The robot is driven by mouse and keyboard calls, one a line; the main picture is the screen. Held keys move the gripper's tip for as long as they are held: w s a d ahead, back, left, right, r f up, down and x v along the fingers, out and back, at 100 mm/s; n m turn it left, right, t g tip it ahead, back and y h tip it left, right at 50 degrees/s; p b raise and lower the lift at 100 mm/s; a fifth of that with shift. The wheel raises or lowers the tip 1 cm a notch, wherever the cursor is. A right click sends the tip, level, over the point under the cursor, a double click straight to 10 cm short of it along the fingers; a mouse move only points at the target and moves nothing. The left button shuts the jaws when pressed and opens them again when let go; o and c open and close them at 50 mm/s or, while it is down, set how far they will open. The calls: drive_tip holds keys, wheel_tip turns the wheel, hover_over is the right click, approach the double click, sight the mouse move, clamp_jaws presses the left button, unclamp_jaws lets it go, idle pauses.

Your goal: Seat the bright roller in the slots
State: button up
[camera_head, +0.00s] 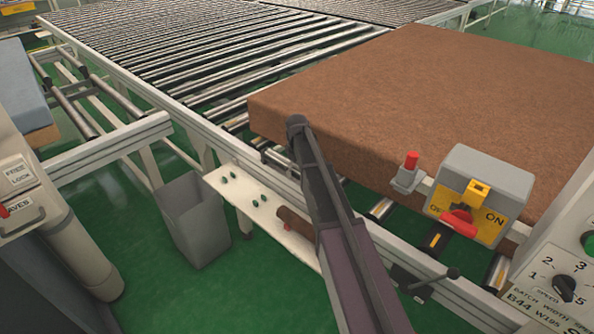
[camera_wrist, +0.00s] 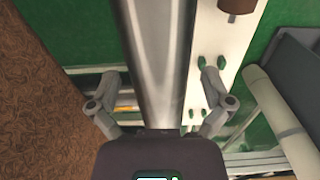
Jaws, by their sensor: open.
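The bright roller (camera_wrist: 158,45) is a shiny, pale metal cylinder in the wrist view. It runs from the top edge down between the fingers of my gripper (camera_wrist: 160,103). The fingers are open, one on each side, with a visible gap to the roller on both sides. Its lower end is hidden behind my gripper body. In the head view I cannot make out the bright roller or my fingers; my dark arm crosses the conveyor's side rail (camera_head: 196,122) there. I cannot make out the slots in either view.
A brown mattress (camera_head: 400,90) lies on the conveyor right of my arm. A white shelf (camera_head: 262,208) with green pegs carries a brown roller (camera_head: 297,222). A grey bin (camera_head: 195,220) stands left of it. A yellow-faced switch box (camera_head: 480,195) stands at right.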

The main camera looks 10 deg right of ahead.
sight(297, 167)
drive_tip(key=shift+r+p, duration=4.3)
drive_tip(key=shift+r, duration=0.05)
drive_tip(key=shift+s, duration=0.1)
drive_tip(key=s+d+m, duration=0.1)
drive_tip(key=s+m, duration=0.6)
drive_tip(key=s, duration=2.2)
drive_tip(key=shift+r, duration=0.2)
drive_tip(key=shift+w, duration=0.1)
